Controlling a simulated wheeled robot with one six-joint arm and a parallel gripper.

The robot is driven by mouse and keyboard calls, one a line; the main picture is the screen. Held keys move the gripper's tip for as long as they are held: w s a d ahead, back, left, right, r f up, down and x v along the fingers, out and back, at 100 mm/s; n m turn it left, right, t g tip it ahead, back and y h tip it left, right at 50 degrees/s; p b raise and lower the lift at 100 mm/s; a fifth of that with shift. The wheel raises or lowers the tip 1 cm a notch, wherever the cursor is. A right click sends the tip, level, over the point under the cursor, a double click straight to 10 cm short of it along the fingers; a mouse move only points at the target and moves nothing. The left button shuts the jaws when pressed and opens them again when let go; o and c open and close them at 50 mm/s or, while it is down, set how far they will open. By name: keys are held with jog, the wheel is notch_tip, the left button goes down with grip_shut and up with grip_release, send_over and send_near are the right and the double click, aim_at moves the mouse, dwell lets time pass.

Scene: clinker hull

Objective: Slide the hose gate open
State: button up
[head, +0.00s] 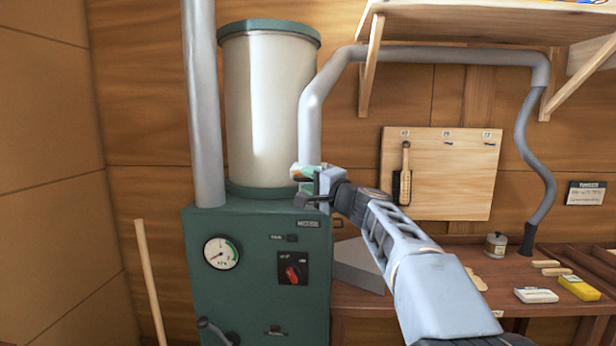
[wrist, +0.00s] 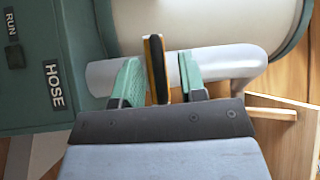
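The hose gate's tab (wrist: 156,68), a thin yellow-and-black plate, stands out from the grey hose pipe (wrist: 228,62) in the wrist view. My gripper (wrist: 160,82) is open, with one green-padded finger on each side of the tab. A gap shows between the tab and each finger. In the head view my gripper (head: 308,178) is at the lower end of the grey pipe (head: 312,122), just above the green cabinet's right corner. The gate cannot be made out there behind the gripper.
The green cabinet (head: 225,290) carries a gauge (head: 221,253), a red rotary switch (head: 293,273) and a cream drum (head: 265,105). A HOSE label (wrist: 53,85) is on it. A workbench (head: 460,295) with small items stands right, below a shelf (head: 470,28). A wooden pole (head: 150,280) leans left.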

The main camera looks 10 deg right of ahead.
jog(key=shift+w+a, duration=0.15)
jog(key=shift+w, duration=0.1)
grip_shut()
dwell(0.3)
